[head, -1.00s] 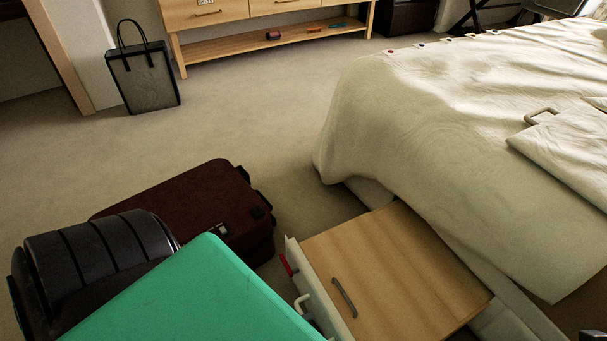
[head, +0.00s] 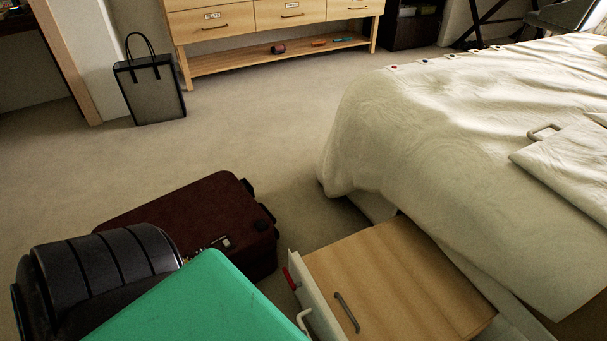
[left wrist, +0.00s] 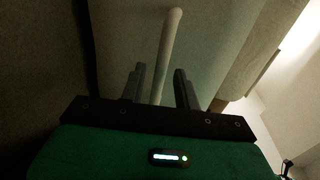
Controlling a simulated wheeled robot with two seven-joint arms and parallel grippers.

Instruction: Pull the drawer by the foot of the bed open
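The drawer by the foot of the bed has a pale front (head: 316,302) and stands out from the bed base. A light wooden panel (head: 410,275) with a grey handle (head: 346,312) covers its top. A pale bar handle (head: 303,320) on the drawer front is partly hidden behind my green left arm. In the left wrist view the pale bar (left wrist: 170,45) runs down between the two dark fingers of my left gripper (left wrist: 159,88). The fingers are apart, with gaps visible beside the bar. I cannot tell whether they touch it. My right gripper is not in view.
A dark red suitcase (head: 195,222) lies on the carpet left of the drawer, close to my left arm. The bed (head: 430,150) fills the right side. A black-edged bag (head: 150,90) and a wooden dresser (head: 240,25) stand farther back. Carpet between is clear.

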